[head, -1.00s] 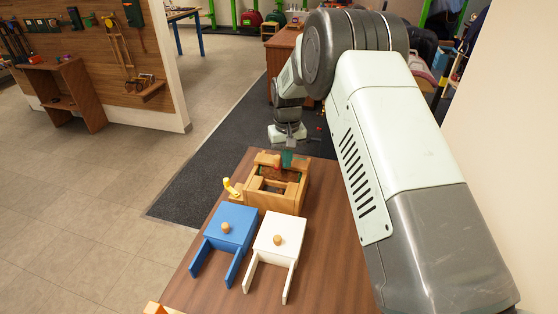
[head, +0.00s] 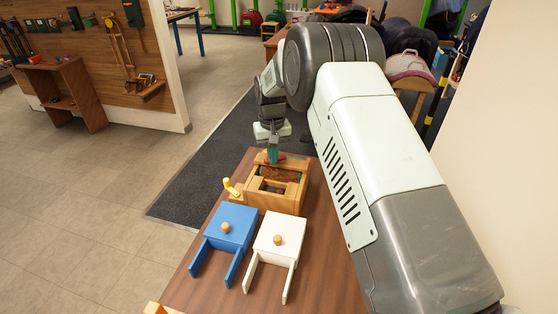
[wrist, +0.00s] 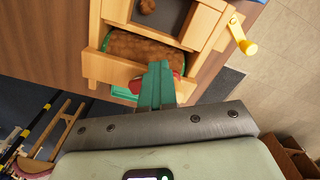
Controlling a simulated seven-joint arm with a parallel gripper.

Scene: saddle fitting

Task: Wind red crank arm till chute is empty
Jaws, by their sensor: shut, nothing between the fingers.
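A wooden box device (head: 287,203) stands on the table. The wrist view also shows its wooden frame (wrist: 206,22). Brown lumpy contents (wrist: 150,46) lie in the compartment near my fingers, and one brown piece (wrist: 147,6) shows in the dark opening beyond. My gripper (head: 272,160) is over the far end of the device; its green fingers (wrist: 156,72) are shut and empty. A red part (wrist: 135,86), likely the red crank arm, lies right beside and partly behind the fingers. I cannot tell if they touch it.
A yellow crank handle (head: 232,188) sticks out from the device's left side. A blue box (head: 232,222) and a white box (head: 280,232), both with knobs, stand in front. The table (head: 325,260) is bare at right front.

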